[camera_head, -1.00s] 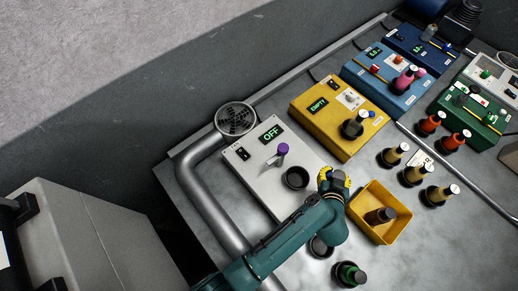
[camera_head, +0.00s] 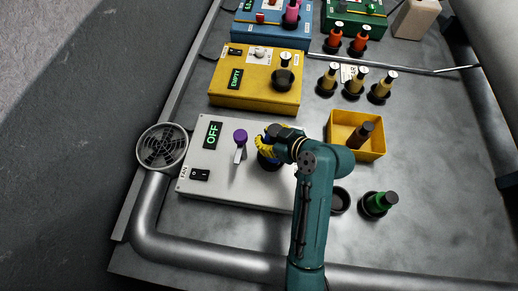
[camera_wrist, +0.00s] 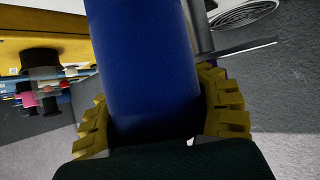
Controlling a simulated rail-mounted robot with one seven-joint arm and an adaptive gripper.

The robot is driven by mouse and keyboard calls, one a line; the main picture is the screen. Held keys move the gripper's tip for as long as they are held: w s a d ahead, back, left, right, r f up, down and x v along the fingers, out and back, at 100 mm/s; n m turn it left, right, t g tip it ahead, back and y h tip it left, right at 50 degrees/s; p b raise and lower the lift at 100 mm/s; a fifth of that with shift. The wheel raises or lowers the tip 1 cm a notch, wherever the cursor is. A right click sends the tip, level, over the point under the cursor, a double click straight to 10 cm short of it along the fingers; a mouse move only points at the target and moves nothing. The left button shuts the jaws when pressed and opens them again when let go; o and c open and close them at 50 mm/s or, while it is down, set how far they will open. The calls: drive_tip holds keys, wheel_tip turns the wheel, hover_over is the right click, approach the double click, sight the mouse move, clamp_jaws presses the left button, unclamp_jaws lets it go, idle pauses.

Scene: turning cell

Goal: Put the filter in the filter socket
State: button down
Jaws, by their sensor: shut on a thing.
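The filter is a blue cylinder; it fills the middle of the wrist view (camera_wrist: 145,65). My gripper (camera_head: 268,150) has yellow ribbed fingers, shut on the filter from both sides. In the head view the gripper is over the right part of the white fan panel (camera_head: 215,185), and a bit of dark blue shows beneath the fingers.
A purple-topped lever (camera_head: 240,142) stands close left of the gripper. A yellow box (camera_head: 230,98) lies behind. A yellow tray (camera_head: 366,151) with a brown bottle, a black ring (camera_head: 340,199) and a green bottle (camera_head: 378,203) are to the right. The fan display reads OFF.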

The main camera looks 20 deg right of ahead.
wheel_tip(320, 180, down, 5)
drive_tip(key=shift+w+f+b, duration=0.1)
drive_tip(key=shift+w+b, duration=0.05)
drive_tip(key=shift+b, duration=0.45)
drive_tip(key=c, duration=0.6)
unclamp_jaws()
drive_tip(key=shift+p+v, duration=0.75)
drive_tip(key=shift+v, duration=2.1)
drive_tip(key=w+a+r+m+t+h, duration=0.1)
drive_tip(key=a+r+t, duration=0.15)
drive_tip(key=r, duration=0.75)
drive_tip(key=w+a+r+m+t+h, duration=0.1)
drive_tip(key=a+r+t+h, duration=0.15)
drive_tip(key=r, duration=0.65)
drive_tip(key=w+a+r+m+t+h, duration=0.1)
drive_tip(key=a+r+t, duration=0.15)
drive_tip(key=r, duration=0.75)
drive_tip(key=s+r+m+t, duration=0.1)
drive_tip(key=s+r, duration=0.1)
drive_tip(key=r, duration=0.2)
drive_tip(key=s+a+r+m+t+h, duration=0.1)
drive_tip(key=s+r+t, duration=0.1)
drive_tip(key=s+r, duration=0.1)
drive_tip(key=s+a+r+t, duration=0.1)
drive_tip(key=s+r, duration=0.2)
drive_tip(key=r, duration=0.2)
drive_tip(key=shift+s+r+m+t, duration=0.1)
drive_tip(key=shift+m+t, duration=0.25)
drive_tip(key=shift+m, duration=0.05)
